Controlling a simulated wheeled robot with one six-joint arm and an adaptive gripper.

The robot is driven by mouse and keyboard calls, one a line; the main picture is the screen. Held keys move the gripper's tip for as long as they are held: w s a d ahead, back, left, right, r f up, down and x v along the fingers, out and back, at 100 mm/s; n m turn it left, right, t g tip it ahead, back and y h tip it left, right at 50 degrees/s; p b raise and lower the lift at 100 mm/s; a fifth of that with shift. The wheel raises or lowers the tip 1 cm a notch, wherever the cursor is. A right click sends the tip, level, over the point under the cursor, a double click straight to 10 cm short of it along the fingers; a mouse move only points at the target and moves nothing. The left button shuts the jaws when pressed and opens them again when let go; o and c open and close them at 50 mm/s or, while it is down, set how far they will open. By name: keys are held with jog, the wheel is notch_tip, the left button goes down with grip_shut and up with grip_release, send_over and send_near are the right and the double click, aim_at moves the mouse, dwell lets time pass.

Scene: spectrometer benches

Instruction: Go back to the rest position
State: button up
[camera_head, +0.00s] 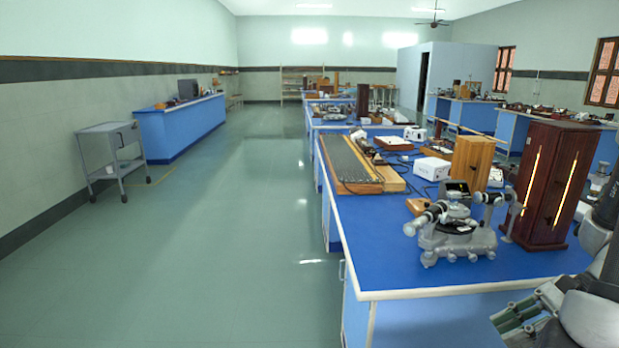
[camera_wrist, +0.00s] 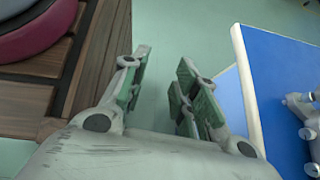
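My gripper (camera_head: 516,316) shows at the lower right of the head view, beside the front end of the blue-topped bench (camera_head: 440,276) and low against it. In the wrist view my gripper (camera_wrist: 160,72) has its green-padded fingers apart, with only floor visible between them. It holds nothing. The bench's pale edge and blue top (camera_wrist: 262,75) lie just to the right of the fingers in that view. Part of my arm is cut off by the right edge of the head view.
A grey spectrometer (camera_head: 457,236) stands near the bench's front edge, beside a dark wooden cabinet (camera_head: 545,190) with two glowing slits. White boxes and wooden apparatus stand farther back. A grey trolley (camera_head: 112,160) and a blue counter (camera_head: 180,125) line the left wall. The green floor (camera_head: 230,240) between is clear.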

notch_tip(320, 180, up, 11)
jog(key=s+d+n+g+h, duration=0.25)
jog(key=n+h, duration=0.65)
jog(key=n, duration=0.5)
jog(key=w+a+r+n+t+h, duration=0.1)
jog(key=a+r+n+t, duration=0.4)
jog(key=r, duration=0.6)
jog(key=shift+a+n+t, duration=0.3)
jog(key=shift+a+t, duration=0.1)
jog(key=shift+t, duration=0.05)
